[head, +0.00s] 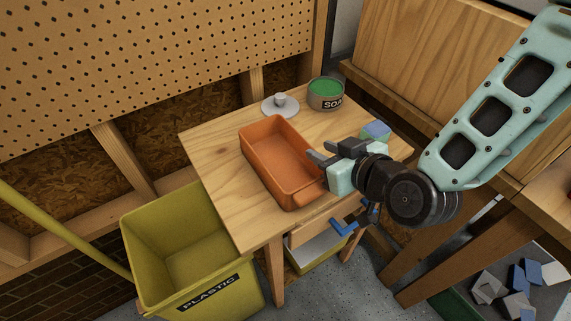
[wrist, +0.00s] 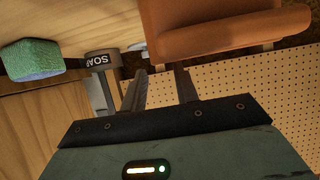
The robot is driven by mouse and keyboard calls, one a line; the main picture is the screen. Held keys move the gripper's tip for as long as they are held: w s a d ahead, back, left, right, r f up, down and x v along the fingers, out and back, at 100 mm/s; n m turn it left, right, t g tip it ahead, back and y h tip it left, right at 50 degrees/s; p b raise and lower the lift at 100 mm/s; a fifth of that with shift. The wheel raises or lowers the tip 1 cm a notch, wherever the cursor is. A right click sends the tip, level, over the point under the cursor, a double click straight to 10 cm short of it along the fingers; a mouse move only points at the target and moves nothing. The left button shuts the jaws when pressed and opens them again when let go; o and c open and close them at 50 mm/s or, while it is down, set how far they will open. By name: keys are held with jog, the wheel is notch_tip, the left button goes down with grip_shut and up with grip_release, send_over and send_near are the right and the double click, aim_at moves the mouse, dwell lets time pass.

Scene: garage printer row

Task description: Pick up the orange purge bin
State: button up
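The orange purge bin (head: 270,165) is an open, empty rectangular tray on the small wooden table (head: 215,165). It has a tab at its near right end. My gripper (head: 318,154) is at the bin's right side, with its fingers pointing at the bin's right wall. The fingers are apart, and I see nothing held between them. In the wrist view the bin (wrist: 225,35) is at the top, just beyond and right of the fingertips (wrist: 160,72). I cannot tell whether the fingers touch it.
A soap tin (head: 326,96), a grey knobbed lid (head: 280,106) and a blue-green sponge (head: 376,131) share the tabletop. A yellow plastic-waste bin (head: 185,250) stands at the table's left. A drawer with a blue handle (head: 343,228) is in front. Pegboard (head: 150,70) rises behind.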

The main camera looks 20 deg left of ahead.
aim_at(309, 144)
jog(key=x, duration=0.4)
jog(key=shift+w+a+r+p, duration=0.1)
jog(key=shift+w+a+p, duration=0.1)
jog(key=shift+a+p, duration=0.15)
jog(key=shift+d, duration=0.1)
grip_shut()
